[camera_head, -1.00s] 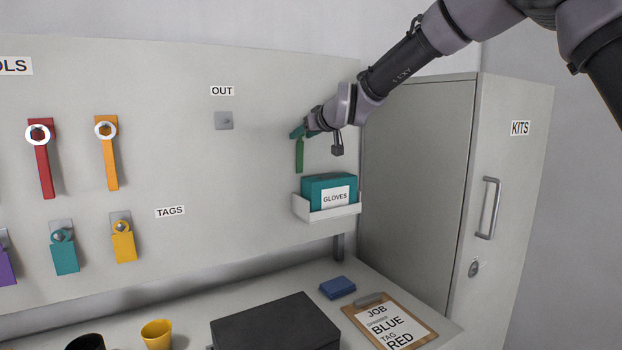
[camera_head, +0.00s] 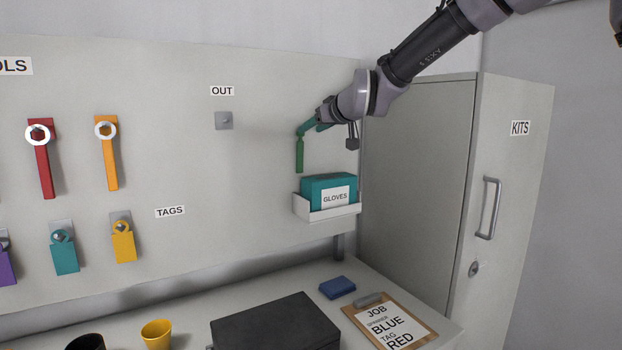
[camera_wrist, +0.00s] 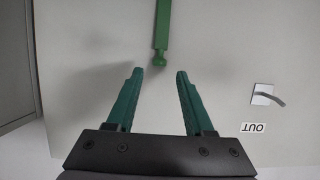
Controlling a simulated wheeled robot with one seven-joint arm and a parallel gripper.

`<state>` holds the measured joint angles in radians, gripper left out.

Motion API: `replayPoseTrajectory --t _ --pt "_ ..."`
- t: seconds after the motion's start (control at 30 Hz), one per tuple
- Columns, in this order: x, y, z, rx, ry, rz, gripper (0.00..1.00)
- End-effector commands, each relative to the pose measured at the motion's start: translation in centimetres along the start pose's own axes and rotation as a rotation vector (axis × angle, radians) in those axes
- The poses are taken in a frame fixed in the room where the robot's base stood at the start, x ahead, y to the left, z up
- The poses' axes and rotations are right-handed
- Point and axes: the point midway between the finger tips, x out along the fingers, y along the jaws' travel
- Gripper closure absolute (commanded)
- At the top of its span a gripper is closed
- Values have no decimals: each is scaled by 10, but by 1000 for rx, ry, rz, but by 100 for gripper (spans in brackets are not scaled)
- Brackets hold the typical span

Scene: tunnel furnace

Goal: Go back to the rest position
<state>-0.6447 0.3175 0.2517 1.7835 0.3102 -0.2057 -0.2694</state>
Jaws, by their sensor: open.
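My gripper (camera_head: 308,129) has two teal fingers and is up at the right part of the wall panel, above the glove box. It is open. In the wrist view, the gripper (camera_wrist: 159,73) has its fingers spread with nothing between them. A green bar (camera_head: 299,156) hangs on the panel just below the fingers in the head view. In the wrist view the green bar (camera_wrist: 161,28) has a rounded end just beyond the fingertips, apart from them. Its upper end is partly hidden by my fingers in the head view.
A teal glove box (camera_head: 329,189) sits in a white holder (camera_head: 334,213) below my gripper. A grey cabinet (camera_head: 415,180) marked KITS stands close at right. An empty hook (camera_head: 224,120) is under the OUT label. A black case (camera_head: 275,325) lies on the bench.

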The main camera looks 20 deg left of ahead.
Motion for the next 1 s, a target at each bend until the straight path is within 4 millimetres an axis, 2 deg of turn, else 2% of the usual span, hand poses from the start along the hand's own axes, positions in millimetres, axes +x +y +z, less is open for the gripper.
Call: replayPoseTrajectory --t 0.33,0.47,0.57,0.67,0.7,0.77,0.8,0.87,0.9,1.0 --pt "-2 2 -1 2 -1 3 48" --pt "-26 29 -3 27 -25 36 48" --pt "-70 69 0 77 -72 93 48" --pt "-131 114 11 156 -135 171 48" --pt "-157 130 18 191 -162 203 48" --pt "-197 150 31 251 -198 253 48" --pt "-224 162 41 293 -222 286 48" --pt "-265 176 57 362 -254 339 48" --pt "-292 183 69 410 -274 372 48" --pt "-357 192 103 540 -318 455 48"
